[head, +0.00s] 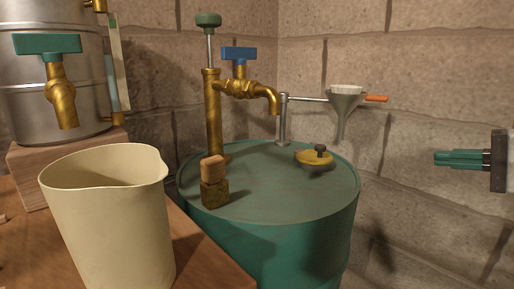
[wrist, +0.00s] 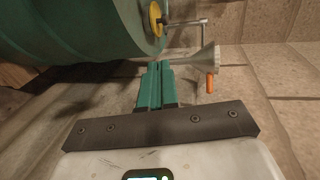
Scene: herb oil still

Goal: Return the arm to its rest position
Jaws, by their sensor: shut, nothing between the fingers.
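My gripper (head: 462,159) shows at the right edge of the head view, with its green fingers pointing left. The fingers are closed together and hold nothing. It is in free air to the right of the green drum (head: 290,245), apart from it and in front of the block wall. In the wrist view my gripper (wrist: 157,85) also shows shut, with the drum (wrist: 75,30) at the upper left. Most of my arm is outside the head view.
On the drum stand a brass pump with a blue-handled tap (head: 239,54), a yellow cap (head: 314,158) and a brush-like block (head: 214,182). A funnel (head: 345,98) with an orange handle hangs on a bracket. A cream jug (head: 110,220) and a steel vessel (head: 60,90) stand left.

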